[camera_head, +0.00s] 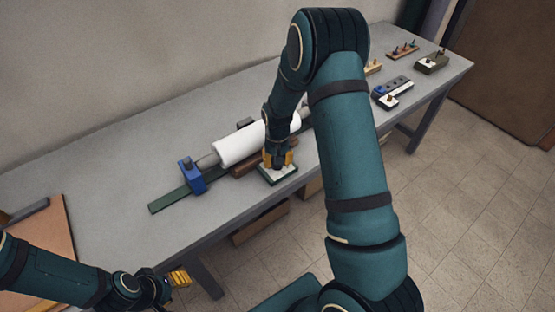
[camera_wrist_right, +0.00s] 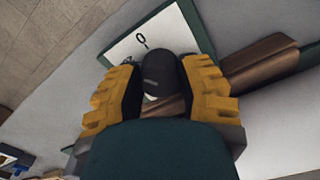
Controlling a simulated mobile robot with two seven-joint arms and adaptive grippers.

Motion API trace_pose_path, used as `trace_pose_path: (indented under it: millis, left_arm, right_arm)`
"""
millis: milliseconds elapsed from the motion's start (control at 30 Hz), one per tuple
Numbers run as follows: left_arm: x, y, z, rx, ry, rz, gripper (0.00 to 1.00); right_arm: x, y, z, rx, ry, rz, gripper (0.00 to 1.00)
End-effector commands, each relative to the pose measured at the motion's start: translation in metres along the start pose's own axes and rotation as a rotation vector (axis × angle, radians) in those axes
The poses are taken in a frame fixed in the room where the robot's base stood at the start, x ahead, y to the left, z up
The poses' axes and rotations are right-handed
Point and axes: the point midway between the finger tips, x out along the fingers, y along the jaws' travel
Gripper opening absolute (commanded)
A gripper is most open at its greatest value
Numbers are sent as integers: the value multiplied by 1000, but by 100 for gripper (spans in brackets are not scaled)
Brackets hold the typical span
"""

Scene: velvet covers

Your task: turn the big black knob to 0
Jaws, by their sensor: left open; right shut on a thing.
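The big black knob (camera_wrist_right: 160,76) stands on a white plate with a dark green edge (camera_wrist_right: 124,47). A "0" mark shows on the plate in the right wrist view, and a second mark is partly hidden beside the fingers. My right gripper (camera_wrist_right: 160,90) is shut on the knob, with a yellow finger on each side. In the head view the right gripper (camera_head: 278,160) is over the plate (camera_head: 280,177) at the table's front edge, and the knob is mostly hidden. My left gripper (camera_head: 180,278) is open and empty, off the table's front edge at lower left.
Behind the plate lie a white roll (camera_head: 238,146), a brown bar (camera_head: 248,166) and a blue block (camera_head: 191,176) on a green rail (camera_head: 168,201). Other small devices (camera_head: 392,92) stand at the table's right end. The table's left middle is clear.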

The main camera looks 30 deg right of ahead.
Motion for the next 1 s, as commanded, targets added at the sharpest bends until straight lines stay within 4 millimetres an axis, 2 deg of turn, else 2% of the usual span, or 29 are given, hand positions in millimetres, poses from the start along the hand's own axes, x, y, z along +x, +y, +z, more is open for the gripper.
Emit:
trace_pose_path:
  millis: [500, 733, 1000]
  left_arm:
    - [-11, 4, -2, -2, 3, 0, 47]
    - [-14, 5, -3, -3, 6, -1, 47]
    - [-14, 5, -4, -3, 8, -1, 47]
  right_arm:
    - [2, -1, 3, 422, -9, 4, 1]
    - [2, -2, 3, 527, -9, 3, 1]
    - [2, -2, 3, 572, -9, 4, 1]
